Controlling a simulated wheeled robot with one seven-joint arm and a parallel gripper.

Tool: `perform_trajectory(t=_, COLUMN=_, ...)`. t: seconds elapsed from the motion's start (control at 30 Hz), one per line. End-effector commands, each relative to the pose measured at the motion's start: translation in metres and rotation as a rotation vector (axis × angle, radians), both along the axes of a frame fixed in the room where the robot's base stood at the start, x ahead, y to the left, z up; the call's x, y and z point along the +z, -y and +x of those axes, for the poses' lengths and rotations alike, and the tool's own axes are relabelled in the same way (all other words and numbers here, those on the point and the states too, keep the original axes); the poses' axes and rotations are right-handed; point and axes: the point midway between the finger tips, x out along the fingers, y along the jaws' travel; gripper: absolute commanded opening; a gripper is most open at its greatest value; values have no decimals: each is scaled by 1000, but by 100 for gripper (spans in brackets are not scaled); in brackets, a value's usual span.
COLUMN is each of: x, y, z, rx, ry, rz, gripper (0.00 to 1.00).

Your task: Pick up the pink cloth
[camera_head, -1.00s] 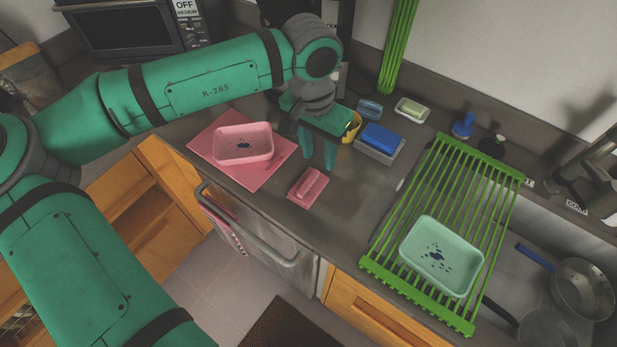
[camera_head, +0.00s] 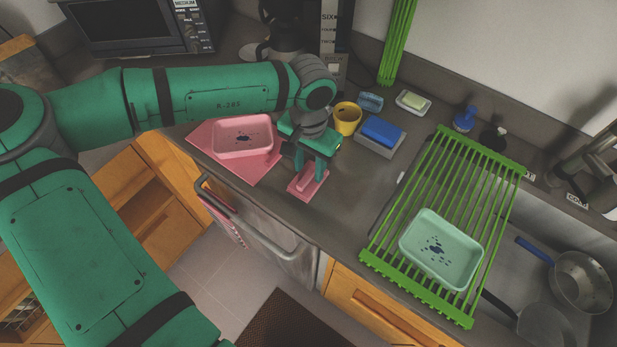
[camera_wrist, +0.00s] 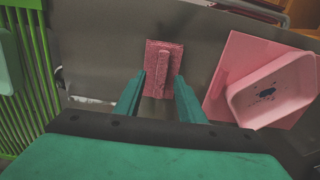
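The pink cloth (camera_head: 308,184) lies on the counter near its front edge, with a raised ridge along its middle. In the wrist view the cloth (camera_wrist: 164,62) lies ahead, with the ridge between the lines of the two fingers. My gripper (camera_head: 310,178) is over the cloth in the head view, its fingers pointing down and covering part of it. In the wrist view my gripper (camera_wrist: 160,92) has its green fingers apart, with one on each side of the ridge. Whether the fingertips touch the cloth I cannot tell.
A pink tray (camera_head: 243,152) stands on a pink mat (camera_head: 215,160) left of the cloth. A yellow mug (camera_head: 347,118) and a grey holder with a blue sponge (camera_head: 382,133) stand behind. A green rack (camera_head: 400,262) with a pale green tray (camera_head: 440,285) is at right.

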Motion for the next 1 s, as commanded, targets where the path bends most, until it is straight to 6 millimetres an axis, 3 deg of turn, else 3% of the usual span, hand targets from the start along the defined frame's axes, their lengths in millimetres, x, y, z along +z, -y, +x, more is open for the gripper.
perform_trajectory(t=0.13, x=-14, y=-2, z=0, rx=3, ry=0, rz=0, gripper=36)
perform_trajectory(t=0.4, x=-16, y=-3, z=0, rx=6, ry=1, rz=-1, gripper=36)
perform_trajectory(t=0.57, x=-16, y=-3, z=0, rx=6, ry=1, rz=-1, gripper=0)
perform_trajectory(t=1.0, x=-12, y=-1, z=0, rx=3, ry=1, rz=-1, gripper=0)
